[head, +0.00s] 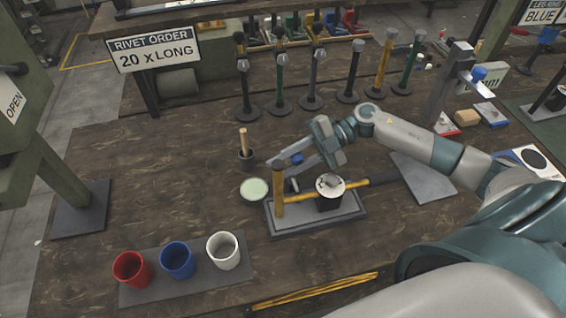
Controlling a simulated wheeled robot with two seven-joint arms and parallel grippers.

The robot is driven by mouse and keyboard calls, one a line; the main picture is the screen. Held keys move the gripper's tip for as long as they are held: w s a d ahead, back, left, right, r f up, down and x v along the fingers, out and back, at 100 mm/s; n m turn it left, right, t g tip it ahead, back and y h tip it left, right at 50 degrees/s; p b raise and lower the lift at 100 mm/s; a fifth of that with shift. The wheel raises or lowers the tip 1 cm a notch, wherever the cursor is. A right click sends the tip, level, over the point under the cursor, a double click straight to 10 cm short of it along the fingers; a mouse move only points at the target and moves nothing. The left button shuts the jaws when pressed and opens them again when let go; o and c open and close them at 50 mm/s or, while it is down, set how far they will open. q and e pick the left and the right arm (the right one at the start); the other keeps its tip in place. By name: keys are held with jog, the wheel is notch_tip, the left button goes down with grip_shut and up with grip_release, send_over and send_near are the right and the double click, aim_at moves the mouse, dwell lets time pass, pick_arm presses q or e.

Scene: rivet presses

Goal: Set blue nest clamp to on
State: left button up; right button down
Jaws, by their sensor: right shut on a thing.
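The fixture has a grey base plate (322,218), a yellow post (279,190) on its left and a dark nest block with a pale round top (329,184). A small blue part (297,159) shows above the base, beside the post's top; it looks like the blue nest clamp's grip. My right gripper (301,156) reaches in from the right and is shut at this blue part. The fingers partly hide the clamp, so its on or off position cannot be told. My left gripper is not in view.
Red (131,269), blue (178,260) and white (223,251) cups stand on a dark strip at front left. A pale green disc (254,189) and a dark holder with a wooden stick (245,158) are left of the fixture. Several upright tools stand behind.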

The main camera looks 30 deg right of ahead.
jog(key=shift+s+f, duration=0.1)
jog(key=shift+f, duration=0.2)
jog(key=c, duration=1.4)
grip_release()
jog(key=shift+c, duration=0.2)
jog(key=shift+r, duration=0.1)
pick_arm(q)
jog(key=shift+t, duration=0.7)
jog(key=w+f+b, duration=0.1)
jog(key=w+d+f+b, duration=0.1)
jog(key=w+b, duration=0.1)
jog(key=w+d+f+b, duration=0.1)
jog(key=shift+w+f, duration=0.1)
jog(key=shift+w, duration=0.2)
pick_arm(e)
jog(key=v, duration=1.2)
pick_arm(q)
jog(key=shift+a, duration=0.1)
